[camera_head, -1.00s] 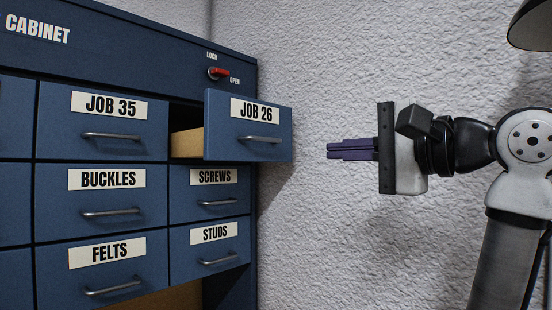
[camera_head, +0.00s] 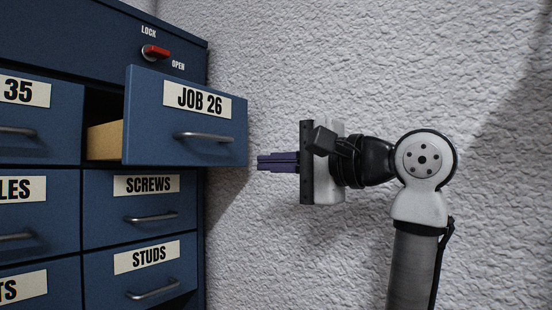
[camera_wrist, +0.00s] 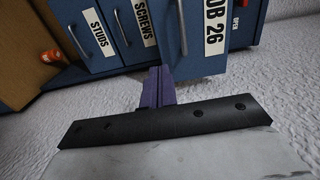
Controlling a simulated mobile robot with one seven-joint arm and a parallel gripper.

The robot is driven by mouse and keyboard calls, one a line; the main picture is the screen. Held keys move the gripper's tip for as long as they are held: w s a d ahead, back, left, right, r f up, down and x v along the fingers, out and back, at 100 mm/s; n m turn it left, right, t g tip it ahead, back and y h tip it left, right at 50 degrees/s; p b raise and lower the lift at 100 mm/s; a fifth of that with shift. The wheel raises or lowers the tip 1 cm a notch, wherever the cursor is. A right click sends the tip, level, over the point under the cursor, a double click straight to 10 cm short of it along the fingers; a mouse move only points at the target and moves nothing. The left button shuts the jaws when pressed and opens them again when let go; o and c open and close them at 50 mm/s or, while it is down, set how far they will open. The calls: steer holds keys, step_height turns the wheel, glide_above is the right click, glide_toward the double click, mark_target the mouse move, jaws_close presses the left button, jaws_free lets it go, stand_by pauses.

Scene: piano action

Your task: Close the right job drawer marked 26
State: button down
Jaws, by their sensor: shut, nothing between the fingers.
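The JOB 26 drawer (camera_head: 185,122) is a blue drawer with a white label and a grey bar handle (camera_head: 204,137). It stands pulled out of the cabinet, with its pale wooden side showing at its left. It also shows at the top of the wrist view (camera_wrist: 196,50). My gripper (camera_head: 260,162) has purple fingers that are shut and empty. In the head view it is just right of the drawer front, near its lower right edge, and appears apart from it. In the wrist view the fingers (camera_wrist: 158,72) point towards the drawers.
A red lock lever (camera_head: 156,52) sits above, between LOCK and OPEN marks, nearer LOCK. The SCREWS drawer (camera_head: 140,205) and STUDS drawer (camera_head: 140,270) are below. A textured wall (camera_head: 330,60) is behind my arm. An orange object (camera_wrist: 50,56) shows at the wrist view's left.

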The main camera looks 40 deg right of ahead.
mark_target(212, 164)
steer(key=p+x, duration=0.3)
steer(key=x, duration=0.7)
steer(key=shift+w+f, duration=0.1)
steer(key=shift+w, duration=0.2)
steer(key=shift+a, duration=0.1)
